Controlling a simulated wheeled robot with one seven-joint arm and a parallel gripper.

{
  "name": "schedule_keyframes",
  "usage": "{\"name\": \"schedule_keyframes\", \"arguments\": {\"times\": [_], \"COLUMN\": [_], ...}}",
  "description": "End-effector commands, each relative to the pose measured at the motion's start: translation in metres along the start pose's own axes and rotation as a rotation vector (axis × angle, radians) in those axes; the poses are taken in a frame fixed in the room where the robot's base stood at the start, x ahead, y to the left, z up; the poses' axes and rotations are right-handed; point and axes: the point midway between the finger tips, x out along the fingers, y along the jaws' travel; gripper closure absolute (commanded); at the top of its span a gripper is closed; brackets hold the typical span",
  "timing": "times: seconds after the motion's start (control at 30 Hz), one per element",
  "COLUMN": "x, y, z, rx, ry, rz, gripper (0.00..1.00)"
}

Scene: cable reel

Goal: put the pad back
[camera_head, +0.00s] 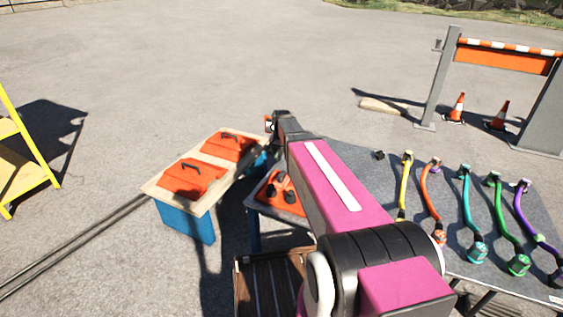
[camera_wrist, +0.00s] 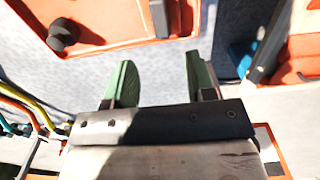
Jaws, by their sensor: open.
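My gripper (camera_wrist: 160,85) shows two green fingers spread apart in the wrist view, with nothing between them. An orange tray (camera_wrist: 140,38) with a black knob (camera_wrist: 63,33) lies beyond the fingertips at the upper left. In the head view, this orange tray (camera_head: 268,203) with several black knobs lies on the grey table's left end, partly hidden by my arm. Two orange panels with black handles, a near one (camera_head: 188,181) and a far one (camera_head: 226,147), lie on a wooden-topped blue stand. I cannot tell which item is the pad.
The grey table (camera_head: 345,158) holds several coloured cables, including a yellow one (camera_head: 404,185) and a purple one (camera_head: 524,215). A slatted wooden crate (camera_head: 265,280) stands below on the ground. A yellow frame (camera_head: 25,140) stands at left, a barrier (camera_head: 500,62) with cones at back right.

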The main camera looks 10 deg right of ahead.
Motion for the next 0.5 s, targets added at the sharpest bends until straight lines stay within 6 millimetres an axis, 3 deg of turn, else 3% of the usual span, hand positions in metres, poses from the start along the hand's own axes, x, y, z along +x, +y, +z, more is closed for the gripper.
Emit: {"name": "schedule_keyframes", "arguments": {"times": [0.17,0.5], "x": [0.003,0.046], "y": [0.014,0.102], "z": [0.020,0.139], "rx": [-0.052,-0.470], "ry": [-0.001,0.001], "rz": [0.001,0.000], "gripper": [0.49,0.49]}}
